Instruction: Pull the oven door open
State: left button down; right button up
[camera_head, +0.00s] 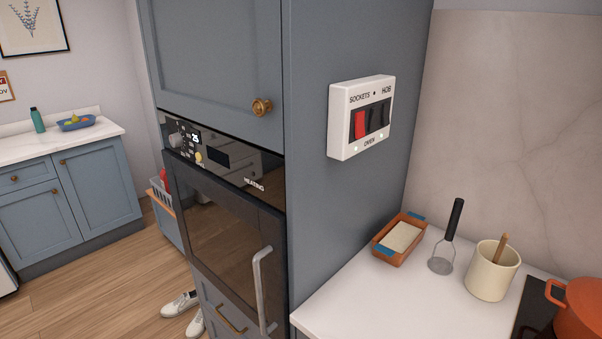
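The oven is built into the tall blue-grey cabinet at the centre of the head view. Its dark glass oven door (222,226) looks shut. The door's pale metal handle (260,292) runs upright along the right side of the door. Above the door is the control panel (212,152) with knobs, a small display and the word HEATING. Neither of my grippers is in view, and nothing touches the handle.
A white switch box (338,120) is on the cabinet's side. White shoes (180,304) lie on the floor by the oven.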

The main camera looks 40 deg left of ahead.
aim_at(226, 232)
jog(key=u, duration=1.8)
